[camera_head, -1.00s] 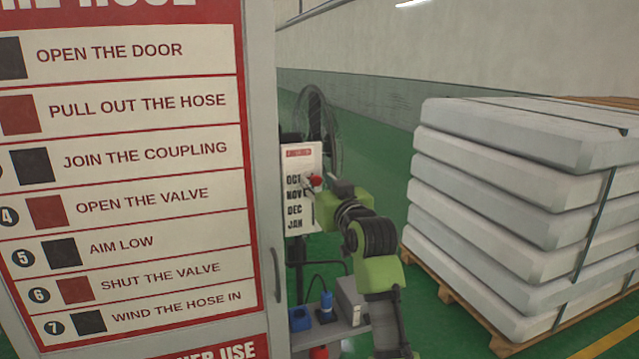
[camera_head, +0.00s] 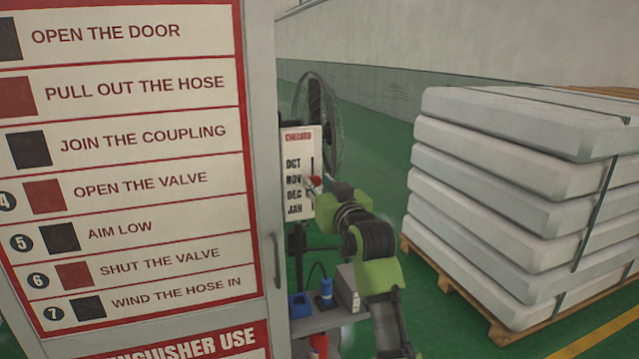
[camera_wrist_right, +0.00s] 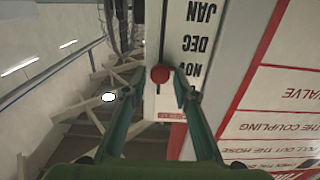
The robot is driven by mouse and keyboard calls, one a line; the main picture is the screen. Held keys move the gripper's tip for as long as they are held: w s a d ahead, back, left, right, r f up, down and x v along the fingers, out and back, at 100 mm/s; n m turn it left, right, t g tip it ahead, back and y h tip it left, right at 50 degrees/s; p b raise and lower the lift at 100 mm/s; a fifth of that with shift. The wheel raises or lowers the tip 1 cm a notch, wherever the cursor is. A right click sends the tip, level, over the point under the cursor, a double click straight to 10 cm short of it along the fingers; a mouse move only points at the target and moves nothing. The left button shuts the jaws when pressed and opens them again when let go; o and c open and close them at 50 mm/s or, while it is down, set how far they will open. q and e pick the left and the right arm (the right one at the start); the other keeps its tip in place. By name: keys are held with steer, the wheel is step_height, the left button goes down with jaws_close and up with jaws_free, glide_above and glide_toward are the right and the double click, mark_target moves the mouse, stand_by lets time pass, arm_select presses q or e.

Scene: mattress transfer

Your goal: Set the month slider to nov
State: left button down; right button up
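The month board (camera_head: 303,215) is a white panel headed CHECKED, with the labels OCT, NOV, DEC and JAN from top to bottom. Its red slider knob (camera_head: 316,182) stands level with NOV, below a dark slot line. My right gripper (camera_head: 319,187) is at the knob. In the right wrist view the board appears upside down, and the red knob (camera_wrist_right: 160,74) lies between my two fingertips (camera_wrist_right: 158,80). The fingers stand apart on either side of it, with gaps visible. My left gripper is not in view.
A large cabinet with a hose instruction sign (camera_head: 140,138) stands close on the left. A stack of mattresses (camera_head: 515,190) on a wooden pallet (camera_head: 460,298) stands on the right. A fan (camera_head: 322,120) is behind the board.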

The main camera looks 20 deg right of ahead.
stand_by(0.3)
steer(key=s, duration=1.2)
steer(key=shift+d, duration=0.2)
